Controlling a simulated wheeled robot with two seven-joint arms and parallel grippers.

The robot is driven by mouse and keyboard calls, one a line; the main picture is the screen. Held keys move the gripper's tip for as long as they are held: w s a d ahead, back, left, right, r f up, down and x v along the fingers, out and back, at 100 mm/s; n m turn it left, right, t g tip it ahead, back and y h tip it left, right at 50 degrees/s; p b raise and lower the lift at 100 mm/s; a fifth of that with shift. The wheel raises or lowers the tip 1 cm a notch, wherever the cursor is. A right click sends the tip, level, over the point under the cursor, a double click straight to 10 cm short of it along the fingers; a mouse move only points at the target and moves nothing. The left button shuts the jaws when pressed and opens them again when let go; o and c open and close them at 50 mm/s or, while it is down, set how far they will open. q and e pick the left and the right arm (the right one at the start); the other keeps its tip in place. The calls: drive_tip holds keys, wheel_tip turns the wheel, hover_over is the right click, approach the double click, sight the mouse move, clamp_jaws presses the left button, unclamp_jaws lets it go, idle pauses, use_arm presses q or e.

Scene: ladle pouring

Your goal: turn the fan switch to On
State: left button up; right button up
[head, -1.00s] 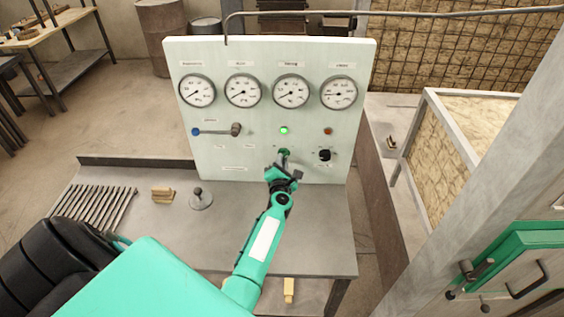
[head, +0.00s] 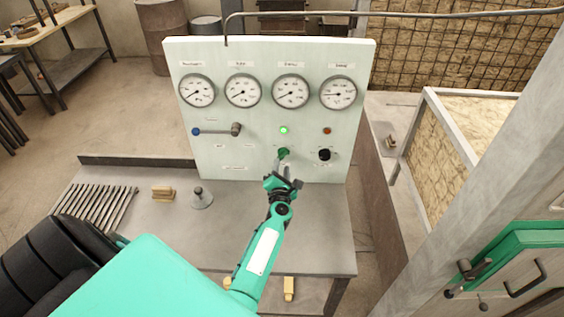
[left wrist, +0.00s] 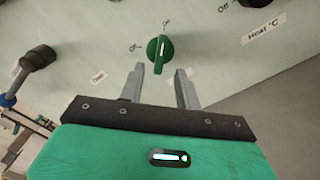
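The green knob (head: 284,153) is on the lower middle of the pale upright panel (head: 215,160), below a lit green lamp (head: 284,130). It also shows in the left wrist view (left wrist: 160,48), its grip roughly upright; its labels are too small to read. My left gripper (head: 288,171) is just in front of and below the knob. Its two fingers (left wrist: 161,83) are apart with nothing between them, and their tips point toward the knob without gripping it. My right gripper is not in view.
A black knob (head: 325,155) sits right of the green one, below a dim red lamp (head: 327,131). A lever with a blue end (head: 210,131) is at left. Gauges line the panel's top. Metal rods (head: 95,207) and a wooden block (head: 163,193) lie on the table.

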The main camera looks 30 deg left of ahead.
use_arm(q)
drive_tip(key=v, duration=1)
drive_tip(key=shift+r, duration=0.1)
